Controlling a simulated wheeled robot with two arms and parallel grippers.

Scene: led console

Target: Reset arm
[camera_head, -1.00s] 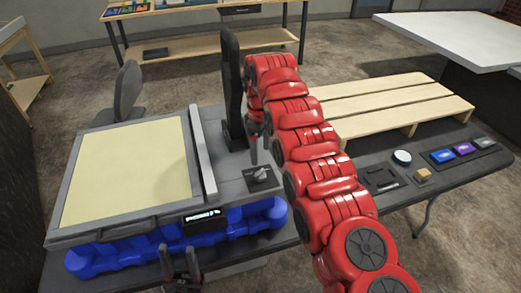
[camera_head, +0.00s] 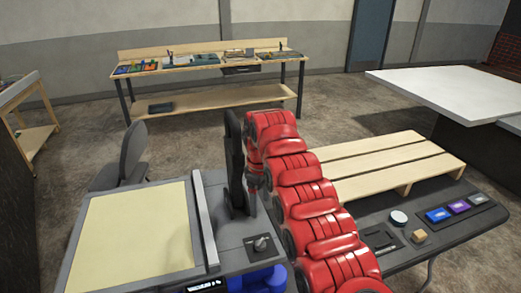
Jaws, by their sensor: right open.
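My right arm is red and reaches up and left from the bottom right in the head view. Its gripper (camera_head: 253,197) is at the far end, beside the black upright post of the console, and is partly hidden by the arm. It is open, with nothing seen in it. The console (camera_head: 234,230) has a pale yellow panel (camera_head: 135,235) and a small dark knob (camera_head: 261,244) on its right part. My blue left arm shows only as a piece at the bottom edge. My left gripper is out of view.
A white round button (camera_head: 398,217), a small tan block (camera_head: 419,236) and blue, purple and grey tiles lie at the right. A workbench (camera_head: 215,65) stands behind across open floor.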

